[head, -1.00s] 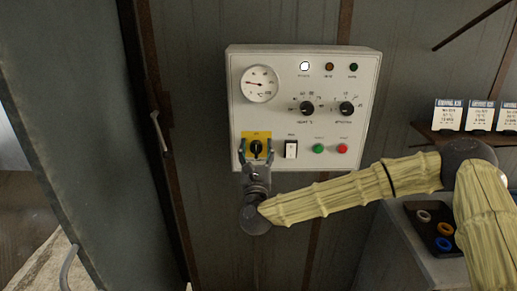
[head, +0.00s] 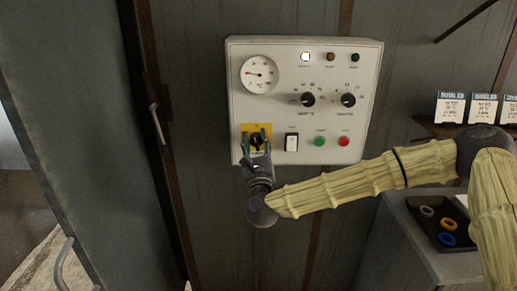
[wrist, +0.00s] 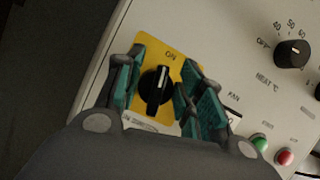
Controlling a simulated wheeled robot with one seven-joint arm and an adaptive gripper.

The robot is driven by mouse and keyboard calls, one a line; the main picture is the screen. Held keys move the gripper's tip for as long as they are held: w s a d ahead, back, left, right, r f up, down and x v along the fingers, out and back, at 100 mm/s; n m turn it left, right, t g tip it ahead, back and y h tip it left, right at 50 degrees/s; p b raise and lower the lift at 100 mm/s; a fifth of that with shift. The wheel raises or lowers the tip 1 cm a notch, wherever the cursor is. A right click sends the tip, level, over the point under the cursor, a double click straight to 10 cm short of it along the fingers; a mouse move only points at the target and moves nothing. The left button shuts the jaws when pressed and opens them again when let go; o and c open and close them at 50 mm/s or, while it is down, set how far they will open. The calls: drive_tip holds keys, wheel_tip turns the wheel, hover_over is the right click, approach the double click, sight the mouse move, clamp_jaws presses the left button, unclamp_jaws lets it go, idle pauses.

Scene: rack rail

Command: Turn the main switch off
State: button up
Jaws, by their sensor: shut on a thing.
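The main switch is a black rotary knob (wrist: 156,92) on a yellow plate (head: 246,131) at the lower left of the white control panel. In the wrist view its white pointer line points up, close to the ON label. My gripper (head: 257,139) is at the knob, its teal-padded fingers shut on it from both sides; it also shows in the wrist view (wrist: 160,88). The gripper is tilted relative to the panel. The lower lettering on the plate is partly hidden.
The white panel (head: 311,75) also carries a gauge (head: 260,74), two dials, a white rocker switch (head: 291,142), a green button (head: 319,141) and a red button (head: 344,141). A cabinet (head: 420,240) with a black tray of rings stands at lower right.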

drive_tip(key=n+y+b, duration=0.1)
drive_tip(key=n, duration=0.1)
drive_tip(key=n+g+y+b, duration=0.1)
drive_tip(key=n+b, duration=0.1)
drive_tip(key=n, duration=0.1)
drive_tip(key=shift+f+y, duration=0.15)
drive_tip(key=shift+y, duration=0.15)
drive_tip(key=n+g+y+b, duration=0.1)
drive_tip(key=n, duration=0.2)
drive_tip(key=n+g+y+b, duration=0.1)
drive_tip(key=n, duration=0.2)
drive_tip(key=shift+a, duration=0.2)
drive_tip(key=n, duration=0.2)
drive_tip(key=n+g, duration=0.1)
drive_tip(key=n, duration=0.1)
drive_tip(key=shift+n+g+y, duration=0.3)
drive_tip(key=shift+n, duration=0.1)
drive_tip(key=shift+a+f+n+g+p, duration=0.15)
drive_tip(key=shift+n+g, duration=0.15)
drive_tip(key=shift+n, duration=0.4)
drive_tip(key=shift+d+n+g+p, duration=0.15)
drive_tip(key=shift+n+g, duration=0.15)
drive_tip(key=shift+n, duration=0.4)
drive_tip(key=shift+a, duration=0.1)
drive_tip(key=o, duration=1)
drive_tip(key=shift+w+f, duration=0.1)
